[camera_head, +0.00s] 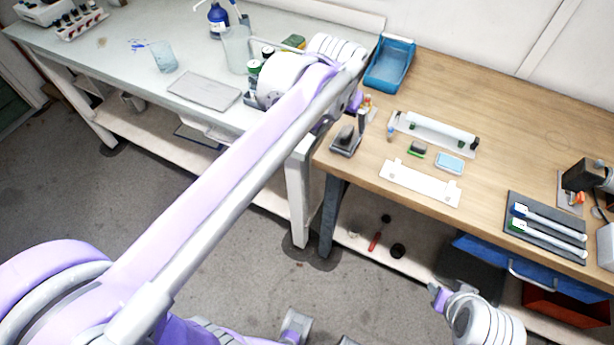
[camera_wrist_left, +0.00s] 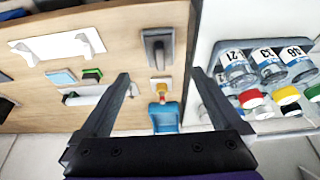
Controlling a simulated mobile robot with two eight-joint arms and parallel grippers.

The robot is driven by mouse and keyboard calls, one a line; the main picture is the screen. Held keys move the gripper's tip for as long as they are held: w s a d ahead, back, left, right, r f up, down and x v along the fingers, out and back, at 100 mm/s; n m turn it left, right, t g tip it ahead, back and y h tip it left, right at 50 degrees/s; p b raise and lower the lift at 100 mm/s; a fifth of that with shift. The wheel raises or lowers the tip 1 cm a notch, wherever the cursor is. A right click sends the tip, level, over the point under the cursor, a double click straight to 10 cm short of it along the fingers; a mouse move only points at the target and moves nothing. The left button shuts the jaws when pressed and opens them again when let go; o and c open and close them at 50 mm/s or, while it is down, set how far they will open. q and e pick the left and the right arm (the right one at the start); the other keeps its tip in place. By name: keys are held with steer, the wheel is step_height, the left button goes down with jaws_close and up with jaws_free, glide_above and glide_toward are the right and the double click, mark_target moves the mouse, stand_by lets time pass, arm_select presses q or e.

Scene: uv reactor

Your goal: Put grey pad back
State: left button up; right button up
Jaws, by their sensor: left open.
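A grey rectangular piece with a dark raised block on it (camera_head: 345,148) lies near the left end of the wooden bench. It also shows in the left wrist view (camera_wrist_left: 157,48), beyond and between my fingers. I cannot tell whether this is the grey pad. My left gripper (camera_head: 361,120) hangs over this bench end, partly hidden by its own wrist. In the left wrist view my left gripper (camera_wrist_left: 160,74) is open, with nothing between its fingers. Part of my right arm shows low at the right; its jaws are not clear.
A light blue pad (camera_head: 450,162), a dark green-edged pad (camera_head: 417,149) and a white plate (camera_head: 420,184) lie on the bench. A blue bin (camera_head: 390,64) stands behind. Numbered bottles (camera_wrist_left: 270,65) stand to the right in the wrist view. A flat grey tray (camera_head: 204,92) lies on the white table.

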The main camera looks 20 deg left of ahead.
arm_select(q)
steer(key=s+a+f, duration=0.1)
steer(key=s+f, duration=0.6)
steer(key=s, duration=0.4)
steer(key=s+a+f, duration=0.1)
steer(key=s+f, duration=0.6)
steer(key=s, duration=0.4)
steer(key=shift+s+a+t, duration=0.15)
steer(key=shift+a+t, duration=0.15)
